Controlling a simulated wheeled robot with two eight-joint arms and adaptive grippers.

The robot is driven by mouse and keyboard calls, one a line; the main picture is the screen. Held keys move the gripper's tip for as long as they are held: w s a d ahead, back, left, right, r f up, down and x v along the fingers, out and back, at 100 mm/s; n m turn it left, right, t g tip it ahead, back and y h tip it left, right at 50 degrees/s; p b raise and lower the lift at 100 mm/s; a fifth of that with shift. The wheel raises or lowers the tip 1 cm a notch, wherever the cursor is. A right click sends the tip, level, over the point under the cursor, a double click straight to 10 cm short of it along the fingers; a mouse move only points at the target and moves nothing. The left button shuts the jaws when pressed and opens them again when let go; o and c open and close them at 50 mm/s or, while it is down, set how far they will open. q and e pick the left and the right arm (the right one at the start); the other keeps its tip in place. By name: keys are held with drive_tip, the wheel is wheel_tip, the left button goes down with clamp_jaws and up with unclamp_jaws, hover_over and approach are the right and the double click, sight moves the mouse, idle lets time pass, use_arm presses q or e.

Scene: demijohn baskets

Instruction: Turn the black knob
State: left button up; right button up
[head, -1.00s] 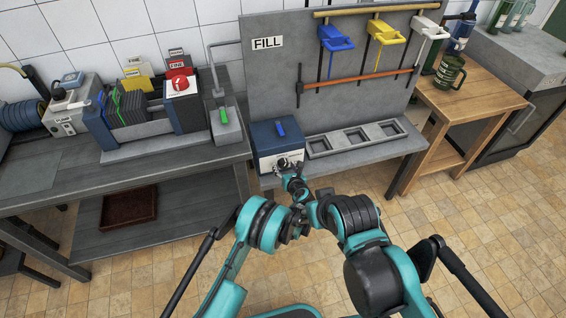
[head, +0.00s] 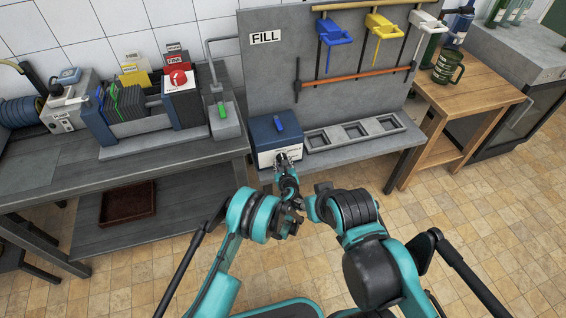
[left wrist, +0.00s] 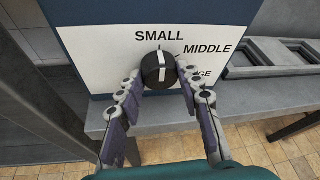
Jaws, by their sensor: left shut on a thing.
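The black knob (left wrist: 158,70), with a white line on it, sits on the white front of a blue box (head: 279,133). In the left wrist view the line points up to the word SMALL; MIDDLE is to its right, and a third word is partly hidden by a finger. My left gripper (left wrist: 157,80) has one finger on each side of the knob and is shut on it. In the head view the left gripper (head: 283,160) is at the front of the box and hides the knob. My right arm is folded at the middle; I cannot make out its gripper.
A grey tray (head: 355,135) with square recesses is right of the box. Behind is a grey panel marked FILL with coloured-handled tools (head: 382,32). A dark bench (head: 60,175) with racks stands left; a wooden table (head: 460,97) with a green jug stands right.

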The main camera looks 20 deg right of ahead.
use_arm(q)
drive_tip(key=o, duration=1.2)
drive_tip(key=shift+c, duration=0.2)
drive_tip(key=shift+s, duration=0.1)
drive_tip(key=v, duration=0.7)
drive_tip(key=shift+s, duration=0.2)
